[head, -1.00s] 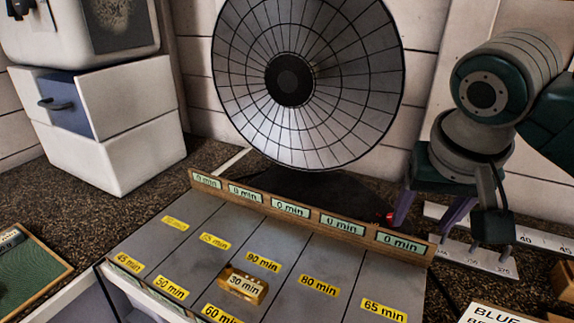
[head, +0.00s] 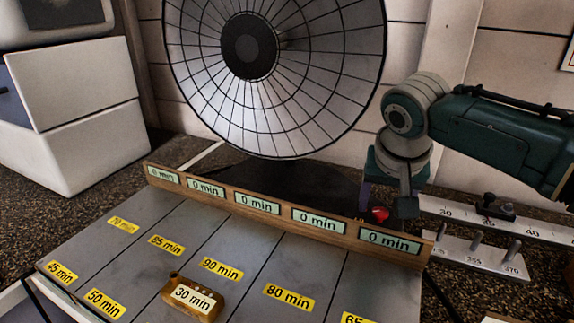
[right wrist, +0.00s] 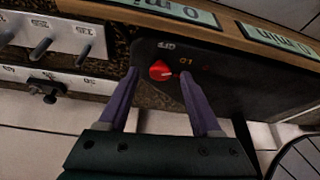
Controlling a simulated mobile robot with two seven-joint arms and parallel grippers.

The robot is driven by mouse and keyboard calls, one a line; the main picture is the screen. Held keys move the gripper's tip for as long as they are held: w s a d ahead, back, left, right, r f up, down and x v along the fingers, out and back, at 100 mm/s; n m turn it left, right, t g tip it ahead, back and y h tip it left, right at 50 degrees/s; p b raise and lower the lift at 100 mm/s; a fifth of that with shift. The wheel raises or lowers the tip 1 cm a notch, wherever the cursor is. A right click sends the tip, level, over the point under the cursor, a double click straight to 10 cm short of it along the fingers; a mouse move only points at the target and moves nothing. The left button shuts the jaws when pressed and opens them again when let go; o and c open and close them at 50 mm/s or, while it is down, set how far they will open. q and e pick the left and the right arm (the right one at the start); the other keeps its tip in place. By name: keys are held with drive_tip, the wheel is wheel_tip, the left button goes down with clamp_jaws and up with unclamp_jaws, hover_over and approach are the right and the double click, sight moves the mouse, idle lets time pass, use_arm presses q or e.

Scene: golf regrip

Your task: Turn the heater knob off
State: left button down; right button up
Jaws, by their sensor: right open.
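The heater is a large round dish (head: 290,95) with a dark hub and wire grille, on a dark base (head: 285,190). Its red knob (head: 378,214) is at the right end of the base. In the right wrist view the knob (right wrist: 161,70) sits on a dark panel, with an "OFF" label above it and another small label at its right. I cannot tell its setting. My right gripper (head: 386,208) is open, and in the wrist view its purple fingers (right wrist: 158,76) stand either side of the knob with gaps. My left gripper is not in view.
A wooden rail (head: 285,218) with several "0 min" tags stands close in front of the base. Grey lanes hold yellow time labels and a wooden "30 min" block (head: 192,296). A ruler rack with pegs (head: 475,252) is at the right, white drawers (head: 75,125) at the left.

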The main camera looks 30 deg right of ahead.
drive_tip(key=shift+w+d+f, duration=0.1)
drive_tip(key=shift+f, duration=0.1)
clamp_jaws()
idle(0.5)
